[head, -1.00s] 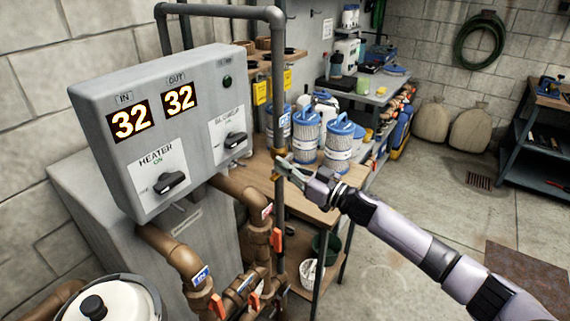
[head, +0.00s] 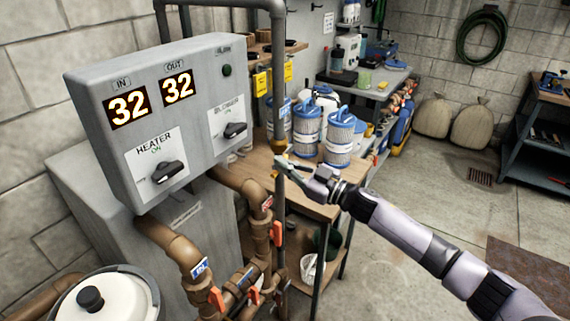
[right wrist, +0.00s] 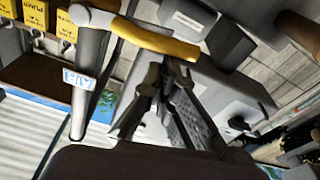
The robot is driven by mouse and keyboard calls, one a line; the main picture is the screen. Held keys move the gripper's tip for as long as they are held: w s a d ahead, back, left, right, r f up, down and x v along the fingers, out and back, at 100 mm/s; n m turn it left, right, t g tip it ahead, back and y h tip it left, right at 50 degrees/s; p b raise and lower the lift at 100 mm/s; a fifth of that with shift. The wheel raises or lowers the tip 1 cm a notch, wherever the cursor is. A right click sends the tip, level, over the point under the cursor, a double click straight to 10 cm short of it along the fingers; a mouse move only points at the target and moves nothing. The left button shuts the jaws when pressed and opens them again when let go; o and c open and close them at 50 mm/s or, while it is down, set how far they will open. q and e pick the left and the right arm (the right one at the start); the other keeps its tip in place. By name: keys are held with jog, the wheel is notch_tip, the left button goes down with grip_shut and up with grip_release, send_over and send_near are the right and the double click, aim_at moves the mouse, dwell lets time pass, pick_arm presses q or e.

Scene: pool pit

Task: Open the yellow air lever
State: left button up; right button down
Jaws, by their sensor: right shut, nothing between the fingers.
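The yellow lever (right wrist: 155,42) shows in the right wrist view as a curved yellow bar across the top, running from the grey vertical pipe (right wrist: 88,85) to the right. My right gripper (head: 281,163) is shut and empty, beside the pipe. In the right wrist view its fingertips (right wrist: 168,70) are close together just below the lever; I cannot tell whether they touch it. My left gripper is not in view.
A grey heater panel (head: 204,90) with two black knobs stands at the left. Brown pipes with orange valve handles (head: 278,233) are below it. Blue-topped filter cartridges (head: 340,137) stand on a wooden bench behind the gripper. The floor at right is open.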

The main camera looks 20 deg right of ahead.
jog(key=w+d+f+n+g+b, duration=0.1)
jog(key=w+d+f+n+b, duration=0.1)
jog(key=f+n+b, duration=0.3)
jog(key=w+d+f+n+g+b, duration=0.1)
jog(key=d+f+n+b, duration=0.2)
jog(key=f+n+b, duration=0.2)
jog(key=n+b, duration=0.3)
jog(key=n, duration=0.4)
jog(key=shift+w+b, duration=0.35)
jog(key=shift+w, duration=0.05)
jog(key=shift+a, duration=0.1)
